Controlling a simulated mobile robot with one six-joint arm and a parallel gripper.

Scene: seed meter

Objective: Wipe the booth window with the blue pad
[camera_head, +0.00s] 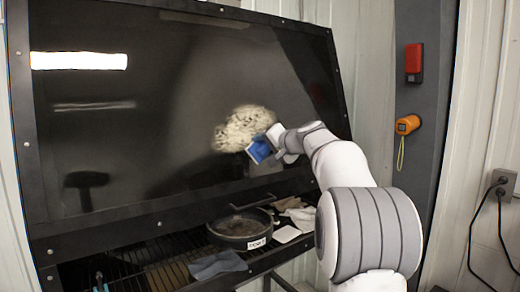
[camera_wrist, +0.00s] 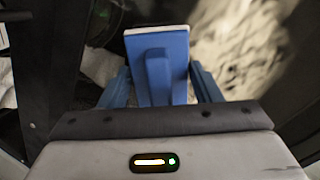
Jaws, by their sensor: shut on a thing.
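The booth window (camera_head: 130,130) is a large dark, sloping pane in a black frame. A pale, dusty smear (camera_head: 240,128) lies on its lower right part, and the smear also shows in the wrist view (camera_wrist: 240,40). My gripper (camera_head: 275,148) is shut on the blue pad (camera_head: 259,150) just below the smear. In the wrist view the blue pad (camera_wrist: 158,65) has a blue grip block between my two blue fingers and a white far edge. I cannot tell whether the pad touches the pane.
Below the window is a grated shelf (camera_head: 165,272) with a round labelled pan (camera_head: 240,229), a grey cloth (camera_head: 217,265), a white pad (camera_head: 287,234) and crumpled cloths (camera_head: 300,214). A red device (camera_head: 413,60) and an orange one (camera_head: 407,125) hang on the right post. An outlet with cords (camera_head: 502,183) is at far right.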

